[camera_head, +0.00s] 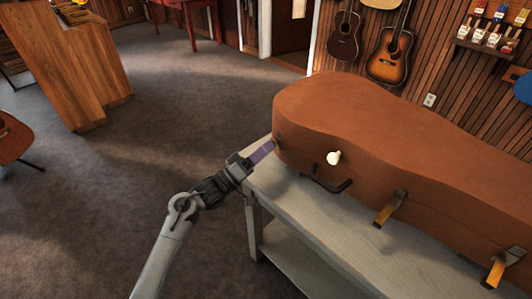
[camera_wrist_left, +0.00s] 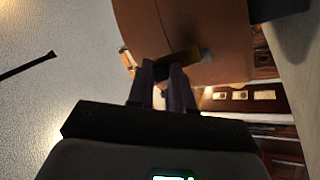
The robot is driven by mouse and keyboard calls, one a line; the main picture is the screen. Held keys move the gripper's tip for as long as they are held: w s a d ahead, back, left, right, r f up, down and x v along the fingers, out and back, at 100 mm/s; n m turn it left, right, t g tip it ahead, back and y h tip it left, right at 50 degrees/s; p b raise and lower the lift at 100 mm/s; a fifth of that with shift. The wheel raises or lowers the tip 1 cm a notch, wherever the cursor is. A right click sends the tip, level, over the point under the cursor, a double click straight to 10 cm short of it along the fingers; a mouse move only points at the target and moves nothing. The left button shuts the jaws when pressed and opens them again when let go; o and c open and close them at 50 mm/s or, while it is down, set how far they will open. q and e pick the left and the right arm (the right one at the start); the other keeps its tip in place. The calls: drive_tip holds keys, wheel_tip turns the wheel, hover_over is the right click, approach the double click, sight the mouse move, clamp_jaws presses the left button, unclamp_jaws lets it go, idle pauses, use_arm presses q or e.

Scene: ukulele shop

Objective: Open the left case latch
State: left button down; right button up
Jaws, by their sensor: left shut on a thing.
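The brown case (camera_head: 370,130) lies on a pale grey table. My left gripper (camera_head: 272,147) is at the case's left end, its purple fingers close together. In the left wrist view, the fingertips (camera_wrist_left: 172,72) are shut on the left latch (camera_wrist_left: 185,57), a dull brass tab on the brown case wall (camera_wrist_left: 215,25). In the head view the fingers mostly hide this latch. Two other brass latches, a middle one (camera_head: 389,208) and a right one (camera_head: 499,268), jut out and down from the front side. My right gripper is not in view.
The table top (camera_head: 300,208) has a bare strip in front of the case. Guitars (camera_head: 390,55) hang on the wall behind.

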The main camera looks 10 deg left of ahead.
use_arm(q)
drive_tip(key=shift+s+a+f+m+h+b, duration=0.15)
drive_tip(key=shift+f+m+h+b, duration=0.3)
drive_tip(key=shift+h+b, duration=0.7)
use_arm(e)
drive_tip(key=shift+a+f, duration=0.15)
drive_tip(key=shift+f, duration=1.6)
use_arm(q)
drive_tip(key=c, duration=1)
unclamp_jaws()
drive_tip(key=shift+p+v, duration=1.15)
drive_tip(key=shift+v, duration=4.25)
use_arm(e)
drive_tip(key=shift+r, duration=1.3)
